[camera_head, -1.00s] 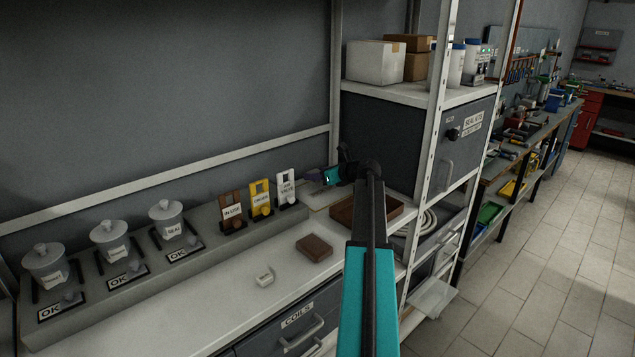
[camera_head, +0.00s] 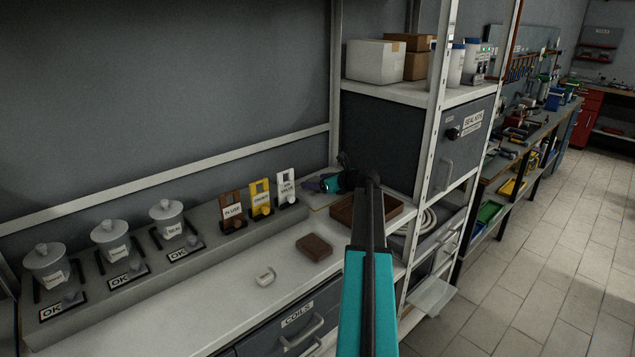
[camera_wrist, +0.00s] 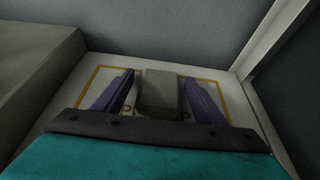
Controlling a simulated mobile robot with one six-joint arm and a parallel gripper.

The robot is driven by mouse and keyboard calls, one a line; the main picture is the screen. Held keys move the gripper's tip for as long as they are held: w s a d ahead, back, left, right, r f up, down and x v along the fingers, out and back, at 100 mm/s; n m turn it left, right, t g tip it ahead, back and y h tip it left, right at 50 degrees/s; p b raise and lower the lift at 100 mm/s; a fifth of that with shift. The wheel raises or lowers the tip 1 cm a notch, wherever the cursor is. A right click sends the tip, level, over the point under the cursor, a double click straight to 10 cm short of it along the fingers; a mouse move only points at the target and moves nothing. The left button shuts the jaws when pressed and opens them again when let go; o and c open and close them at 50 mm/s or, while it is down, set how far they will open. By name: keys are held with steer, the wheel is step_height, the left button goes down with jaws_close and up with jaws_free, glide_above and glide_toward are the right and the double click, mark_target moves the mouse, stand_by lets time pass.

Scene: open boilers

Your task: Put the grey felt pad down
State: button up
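The grey felt pad (camera_wrist: 158,92) is a grey block in the wrist view, over a pale sheet with a yellow outline (camera_wrist: 95,82). Some lettering beside the block is partly hidden. My gripper (camera_wrist: 157,76) has its two purple fingers on either side of the pad. Pale surface shows between each finger and the block, so the fingers look open around it, with only narrow gaps near the tips. In the head view my gripper (camera_head: 308,184) is low over the back of the bench, right of the white tag. The pad cannot be made out there.
A grey ledge with tagged holders (camera_head: 286,190) stands left of my gripper. A brown tray (camera_head: 390,208) is to the right, under my arm. A brown block (camera_head: 314,246) and a small white piece (camera_head: 265,277) lie on the bench (camera_head: 215,300). A shelf post (camera_head: 336,100) rises close behind.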

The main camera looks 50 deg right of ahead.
steer(key=shift+r, duration=0.15)
steer(key=b+v, duration=0.2)
steer(key=v, duration=1)
steer(key=shift+o, duration=0.5)
steer(key=shift+s+b, duration=0.45)
steer(key=shift+b, duration=0.25)
steer(key=shift+s+b, duration=0.3)
steer(key=shift+s, duration=0.15)
steer(key=shift+p+x, duration=0.65)
steer(key=shift+x, duration=3.7)
